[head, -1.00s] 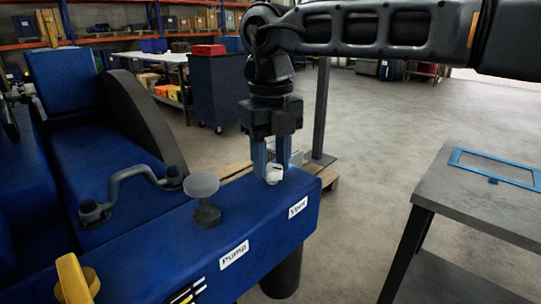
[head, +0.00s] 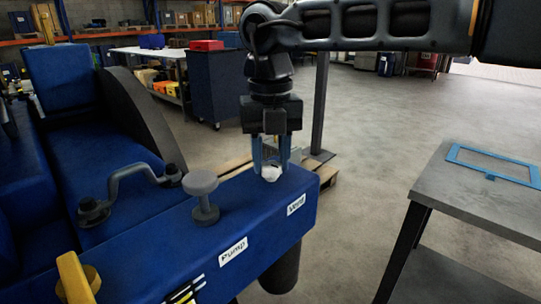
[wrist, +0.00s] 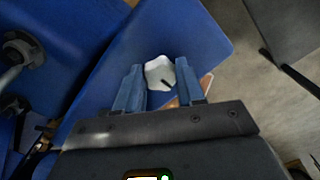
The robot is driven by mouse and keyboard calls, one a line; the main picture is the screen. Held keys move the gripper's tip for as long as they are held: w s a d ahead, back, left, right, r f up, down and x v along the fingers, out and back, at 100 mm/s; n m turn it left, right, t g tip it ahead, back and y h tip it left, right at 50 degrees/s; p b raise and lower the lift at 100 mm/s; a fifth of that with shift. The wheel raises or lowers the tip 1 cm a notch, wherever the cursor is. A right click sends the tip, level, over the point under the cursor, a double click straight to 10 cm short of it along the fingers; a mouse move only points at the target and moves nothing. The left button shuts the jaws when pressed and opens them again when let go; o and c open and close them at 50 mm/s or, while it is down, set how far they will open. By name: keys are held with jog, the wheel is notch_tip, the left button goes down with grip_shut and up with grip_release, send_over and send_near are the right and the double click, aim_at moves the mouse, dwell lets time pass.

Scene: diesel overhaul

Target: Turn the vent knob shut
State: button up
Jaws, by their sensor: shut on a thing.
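The vent knob (head: 270,173) is a small white lobed knob on top of the blue block, behind the "Vent" label (head: 296,204). In the wrist view the knob (wrist: 159,72) shows a dark mark on its face. My gripper (head: 270,166) points straight down over the knob, its blue fingers on either side of it. In the wrist view the fingers (wrist: 158,84) are shut on the knob, which sits between their tips. The knob's far side is partly hidden by the fingers in the head view.
A grey round pump knob (head: 202,190) stands left of the vent knob, near the "Pump" label (head: 233,250). A bent grey handle (head: 130,182) and a yellow lever (head: 76,280) are further left. A grey table with a blue frame (head: 493,167) stands at the right.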

aim_at(271, 164)
jog(key=o, duration=1)
jog(key=shift+o, duration=0.2)
jog(key=shift+r, duration=3.9)
